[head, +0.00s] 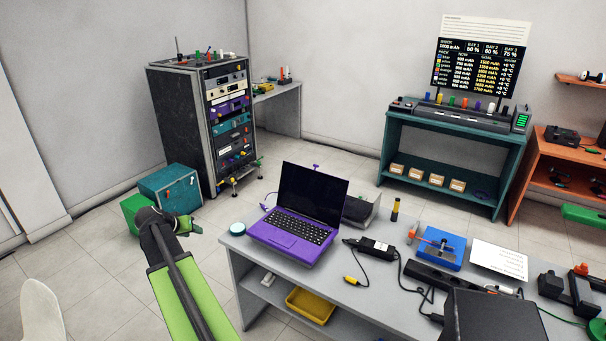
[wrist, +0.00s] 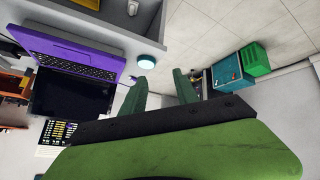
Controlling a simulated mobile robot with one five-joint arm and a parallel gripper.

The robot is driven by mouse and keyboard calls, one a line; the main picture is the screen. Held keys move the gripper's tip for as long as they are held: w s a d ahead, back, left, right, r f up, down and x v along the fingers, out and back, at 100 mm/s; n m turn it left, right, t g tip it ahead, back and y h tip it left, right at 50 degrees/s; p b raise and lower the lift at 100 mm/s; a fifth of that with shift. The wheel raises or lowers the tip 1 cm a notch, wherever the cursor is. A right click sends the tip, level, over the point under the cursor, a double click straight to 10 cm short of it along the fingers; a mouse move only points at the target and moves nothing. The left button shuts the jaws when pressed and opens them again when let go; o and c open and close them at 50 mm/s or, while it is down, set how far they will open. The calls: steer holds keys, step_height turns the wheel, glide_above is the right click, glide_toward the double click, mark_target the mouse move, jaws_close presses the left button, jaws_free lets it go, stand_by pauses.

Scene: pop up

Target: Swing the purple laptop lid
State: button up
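The purple laptop (head: 292,230) sits on the left end of the grey workbench. Its lid (head: 312,196) stands open with a dark screen, tilted back from the keyboard. A small purple piece shows at the lid's top edge. In the wrist view the laptop (wrist: 72,52) appears upside down at the left, with its dark screen (wrist: 70,94) below the keyboard. My gripper (head: 190,228) is left of the bench, apart from the laptop. In the wrist view its two green fingers (wrist: 160,88) are spread with nothing between them.
A black adapter (head: 376,248) with cables and a blue tray (head: 441,250) lie right of the laptop. A teal box (head: 170,190) and equipment rack (head: 200,125) stand behind.

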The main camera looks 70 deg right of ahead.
steer(key=s+d+r+m+g+h, duration=0.15)
steer(key=s+d, duration=0.25)
steer(key=d, duration=0.4)
steer(key=s+d+r+m+h, duration=0.1)
steer(key=s+d+r+m, duration=0.1)
steer(key=s+d, duration=0.4)
steer(key=s+d+r+m+g+h, duration=0.1)
steer(key=s+d+r+m, duration=0.15)
steer(key=d, duration=0.65)
steer(key=m+g+h, duration=0.2)
steer(key=h, duration=0.1)
glide_toward(313, 172)
step_height(313, 172, up, 3)
steer(key=d, duration=0.2)
steer(key=shift+y, duration=0.25)
steer(key=b+x, duration=0.1)
steer(key=x, duration=0.1)
steer(key=b+x, duration=0.1)
steer(key=x, duration=0.2)
steer(key=b+x, duration=0.1)
steer(key=x, duration=0.2)
steer(key=shift+s+d+f, duration=0.1)
steer(key=shift+s+f, duration=0.05)
steer(key=shift+f, duration=0.2)
steer(key=shift+r, duration=0.15)
jaws_close()
